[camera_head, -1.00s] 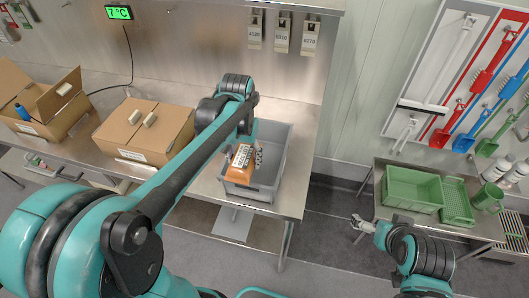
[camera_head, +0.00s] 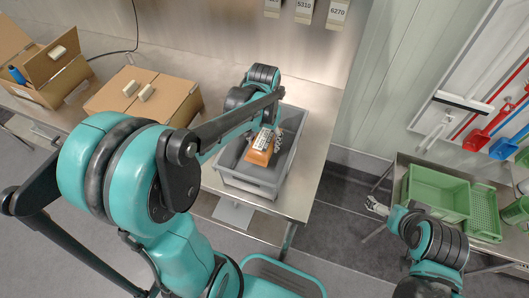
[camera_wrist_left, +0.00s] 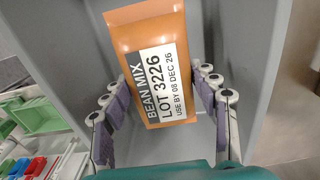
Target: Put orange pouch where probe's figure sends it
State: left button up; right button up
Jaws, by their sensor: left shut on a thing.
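The orange pouch (camera_head: 257,155) is inside or just over the grey bin (camera_head: 245,185) on the steel table. In the left wrist view the pouch (camera_wrist_left: 150,32) carries a white label reading BEAN MIX, LOT 3226, USE BY 08 DEC 26. My left gripper (camera_wrist_left: 158,92) has a finger on each side of the pouch and is shut on it, with grey bin walls around. In the head view my left gripper (camera_head: 272,138) is partly hidden by its arm. My right gripper (camera_head: 376,207) is small, beside the green crate's table. The probe's display is out of view now.
Two cardboard boxes, one open (camera_head: 50,75) and one closed (camera_head: 150,97), stand left of the grey bin. A green crate (camera_head: 436,190) and a green basket (camera_head: 485,213) stand on the right table. A floor gap (camera_head: 335,195) separates the tables.

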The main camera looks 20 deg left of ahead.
pick_arm(q)
jog(key=shift+f+b, duration=0.75)
jog(key=shift+f, duration=1.55)
jog(key=shift+f, duration=0.2)
jog(key=o, duration=1.7)
jog(key=shift+r, duration=0.1)
